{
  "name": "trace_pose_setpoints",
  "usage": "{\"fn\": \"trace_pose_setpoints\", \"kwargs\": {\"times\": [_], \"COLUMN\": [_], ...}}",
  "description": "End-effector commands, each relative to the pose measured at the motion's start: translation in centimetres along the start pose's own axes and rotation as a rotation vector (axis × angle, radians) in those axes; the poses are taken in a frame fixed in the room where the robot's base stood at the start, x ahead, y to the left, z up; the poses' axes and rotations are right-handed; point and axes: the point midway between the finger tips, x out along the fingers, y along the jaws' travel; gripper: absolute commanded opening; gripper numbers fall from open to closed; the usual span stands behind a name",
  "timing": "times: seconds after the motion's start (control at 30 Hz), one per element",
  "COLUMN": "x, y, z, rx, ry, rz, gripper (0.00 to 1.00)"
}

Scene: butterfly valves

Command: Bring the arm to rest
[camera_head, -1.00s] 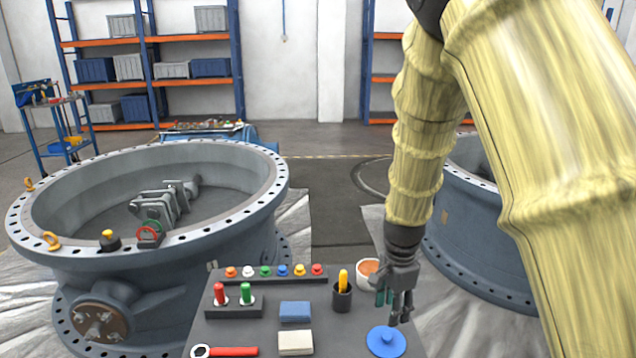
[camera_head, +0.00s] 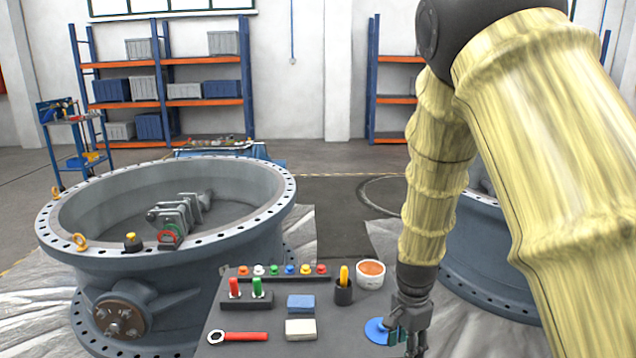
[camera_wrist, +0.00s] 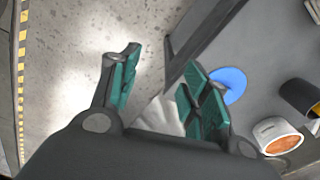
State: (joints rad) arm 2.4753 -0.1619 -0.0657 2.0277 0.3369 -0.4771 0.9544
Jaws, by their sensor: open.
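My gripper (camera_head: 408,338) hangs at the right edge of the grey table, pointing down, in the head view. Its green-padded fingers stand apart with nothing between them, as the wrist view (camera_wrist: 155,95) shows. The blue disc with a knob (camera_head: 376,331) lies on the table just left of the gripper and is partly hidden by it. In the wrist view the blue disc (camera_wrist: 232,84) shows beyond the right finger. My arm, in a yellow sleeve, comes down from the upper right and hides part of the right valve.
A large valve body (camera_head: 190,285) stands left, another (camera_head: 480,270) right. Shelves stand behind.

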Motion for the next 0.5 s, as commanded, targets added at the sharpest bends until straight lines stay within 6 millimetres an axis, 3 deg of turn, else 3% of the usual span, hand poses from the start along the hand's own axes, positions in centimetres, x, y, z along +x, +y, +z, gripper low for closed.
{"fn": "trace_pose_setpoints", "kwargs": {"times": [0.33,0.5], "x": [5.6,10.0], "y": [3.5,7.2], "z": [0.0,0.4], "rx": [-0.153,-0.29], "ry": [0.024,0.034], "rz": [0.022,0.04], "gripper": [0.46,0.46]}}
